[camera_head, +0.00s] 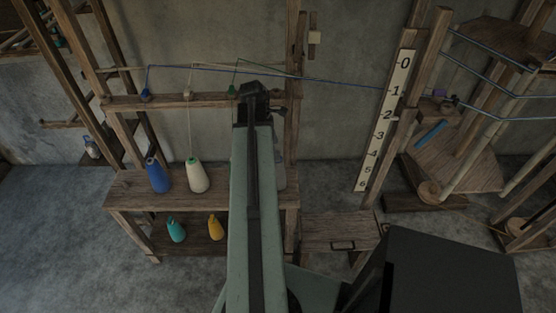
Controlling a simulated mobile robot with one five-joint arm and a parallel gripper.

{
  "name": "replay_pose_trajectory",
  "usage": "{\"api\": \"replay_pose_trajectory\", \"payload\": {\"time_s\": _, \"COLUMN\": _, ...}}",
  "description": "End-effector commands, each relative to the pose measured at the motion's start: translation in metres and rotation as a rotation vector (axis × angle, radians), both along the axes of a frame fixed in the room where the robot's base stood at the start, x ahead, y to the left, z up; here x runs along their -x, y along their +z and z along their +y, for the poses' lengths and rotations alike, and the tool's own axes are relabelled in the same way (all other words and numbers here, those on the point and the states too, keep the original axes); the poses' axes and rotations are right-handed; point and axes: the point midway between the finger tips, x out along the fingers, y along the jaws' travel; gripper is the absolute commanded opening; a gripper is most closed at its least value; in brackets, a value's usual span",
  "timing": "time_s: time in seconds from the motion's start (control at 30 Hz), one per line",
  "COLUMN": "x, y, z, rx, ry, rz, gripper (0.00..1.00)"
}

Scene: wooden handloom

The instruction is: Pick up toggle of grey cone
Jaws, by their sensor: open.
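The grey cone (280,172) stands on the upper shelf of the wooden rack, mostly hidden behind my arm. Its toggle cannot be made out for sure; a small dark shape at the rail just right of my arm's end is too unclear to name. My gripper (254,92) is at the dark far end of my arm, in front of the rail. It is open; its fingers are not clearly visible and I see nothing held. Whether it touches the rail cannot be told.
A blue cone (157,175) and a cream cone (197,176) stand left on the upper shelf; teal (175,230) and yellow (215,227) cones are below. Blue (145,95) and green (231,91) toggles sit at the rail (170,101). Threads run above it. A numbered scale (385,120) stands right.

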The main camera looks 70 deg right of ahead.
Motion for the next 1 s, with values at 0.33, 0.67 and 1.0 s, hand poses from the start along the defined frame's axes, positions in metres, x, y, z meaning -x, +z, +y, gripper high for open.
{"api": "replay_pose_trajectory", "payload": {"time_s": 0.33, "x": 0.009, "y": -0.035, "z": -0.003, "rx": 0.000, "ry": -0.001, "rz": 0.000, "gripper": 0.67}}
{"api": "replay_pose_trajectory", "payload": {"time_s": 0.67, "x": 0.009, "y": -0.034, "z": -0.003, "rx": 0.000, "ry": -0.002, "rz": 0.000, "gripper": 0.04}}
{"api": "replay_pose_trajectory", "payload": {"time_s": 1.0, "x": 0.010, "y": -0.025, "z": -0.004, "rx": 0.000, "ry": -0.002, "rz": 0.000, "gripper": 0.03}}
